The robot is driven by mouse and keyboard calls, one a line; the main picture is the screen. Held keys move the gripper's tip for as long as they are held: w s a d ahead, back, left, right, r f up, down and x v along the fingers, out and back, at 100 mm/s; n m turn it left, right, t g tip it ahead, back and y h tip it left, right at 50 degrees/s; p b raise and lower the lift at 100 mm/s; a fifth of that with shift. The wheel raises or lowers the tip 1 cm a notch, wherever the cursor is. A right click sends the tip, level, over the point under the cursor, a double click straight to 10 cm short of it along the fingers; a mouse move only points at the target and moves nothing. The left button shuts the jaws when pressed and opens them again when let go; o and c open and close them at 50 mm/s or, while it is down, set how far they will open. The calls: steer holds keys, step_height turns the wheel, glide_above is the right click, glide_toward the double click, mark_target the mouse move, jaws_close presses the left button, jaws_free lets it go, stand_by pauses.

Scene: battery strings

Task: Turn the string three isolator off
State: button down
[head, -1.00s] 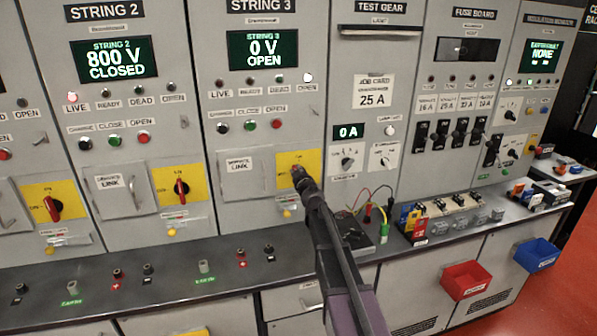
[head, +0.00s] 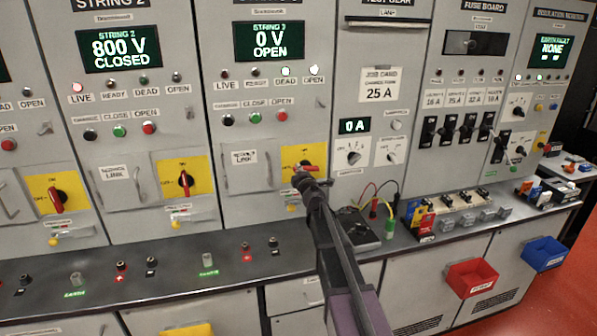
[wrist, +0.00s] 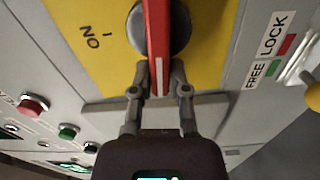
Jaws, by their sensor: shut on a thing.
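The string three isolator has a red handle (head: 312,168) on a yellow plate (head: 290,157). In the wrist view the red handle (wrist: 157,35) runs straight up the picture, square to the ON mark at left, so it lies level across the panel. My gripper (wrist: 158,92) is shut on the handle's near end, one finger on each side; it also shows in the head view (head: 300,180). The OFF mark is hidden. The string 3 display (head: 269,41) reads 0 V OPEN, with the DEAD and OPEN lamps lit.
A FREE/LOCK slider with a yellow knob (wrist: 313,96) sits beside the plate. Push buttons (wrist: 68,131) are at lower left in the wrist view. String 2's isolator (head: 185,181) is to the left. A bench (head: 160,262) with terminals runs below.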

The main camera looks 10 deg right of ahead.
steer(key=shift+w+d+n, duration=0.2)
steer(key=shift+w+n, duration=0.2)
steer(key=shift+n, duration=0.1)
steer(key=c, duration=0.6)
jaws_free()
steer(key=shift+w+f, duration=0.1)
steer(key=shift+f, duration=0.05)
steer(key=shift+s, duration=0.3)
steer(key=shift+s, duration=0.2)
steer(key=s, duration=1.1)
steer(key=shift+s+d, duration=0.2)
